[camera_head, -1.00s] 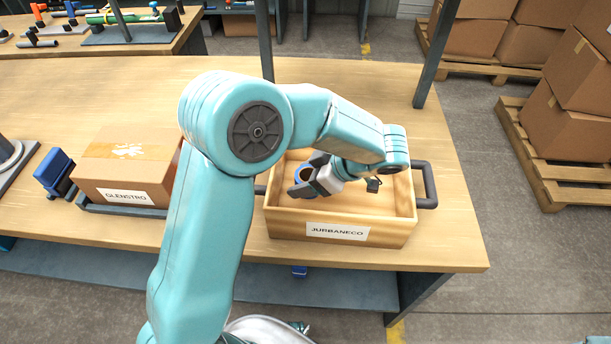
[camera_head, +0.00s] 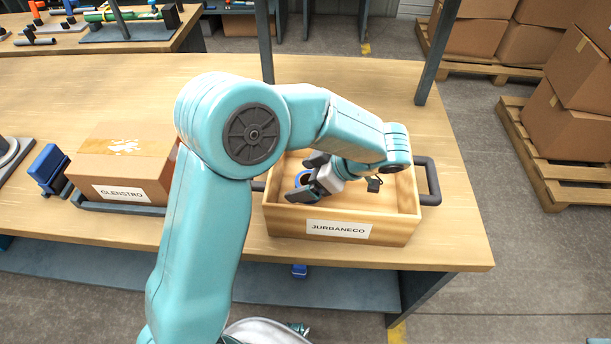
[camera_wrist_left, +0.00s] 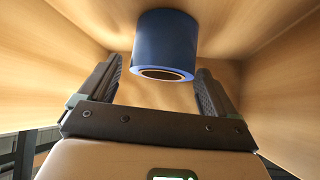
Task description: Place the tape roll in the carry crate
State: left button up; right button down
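The blue tape roll (camera_head: 304,179) is inside the wooden carry crate (camera_head: 312,229) labelled JURBANECO, toward its left side. In the left wrist view the roll (camera_wrist_left: 166,45) is beyond and between the two fingertips, with a gap on each side. My left gripper (camera_head: 306,178) reaches down into the crate and is open, its dark fingers spread. In the wrist view the gripper (camera_wrist_left: 160,85) holds nothing. The fingers partly hide the roll in the head view. My right gripper is not in view.
A cardboard box (camera_head: 125,165) labelled GLENSTRO sits on a dark tray left of the crate, with a blue item (camera_head: 48,168) beside it. A small dark thing (camera_head: 374,184) shows in the crate's right part. Grey posts rise behind the crate. The bench's far middle is clear.

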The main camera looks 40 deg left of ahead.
pick_arm(q)
jog(key=shift+r+p, duration=0.85)
jog(key=shift+p, duration=0.4)
jog(key=v, duration=1.1)
jog(key=shift+w+d+b, duration=0.2)
jog(key=shift+d+b, duration=0.1)
jog(key=shift+d, duration=0.05)
jog(key=shift+r, duration=0.15)
